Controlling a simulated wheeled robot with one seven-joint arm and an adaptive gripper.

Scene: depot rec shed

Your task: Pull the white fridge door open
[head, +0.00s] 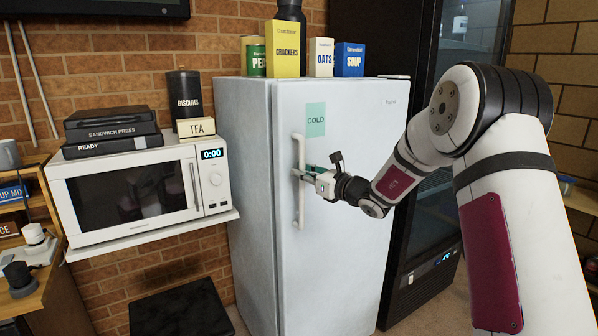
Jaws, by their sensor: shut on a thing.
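The white fridge (345,240) stands upright in the middle of the head view, with a green "COLD" label (315,120) on its door. The door looks closed against the body. A long white vertical handle (299,205) runs down the left side of the door. My gripper (303,174) is at the upper part of this handle, shut on it. My arm reaches in from the right. The fingertips are small in view and partly hidden by the gripper body.
A white microwave (205,165) sits on a shelf left of the fridge. Boxes, including yellow crackers (285,50), and a dark bottle (291,10) stand on the fridge top. A dark glass-fronted cooler (425,215) stands close on the right. A black flat-topped object (180,310) is low at left.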

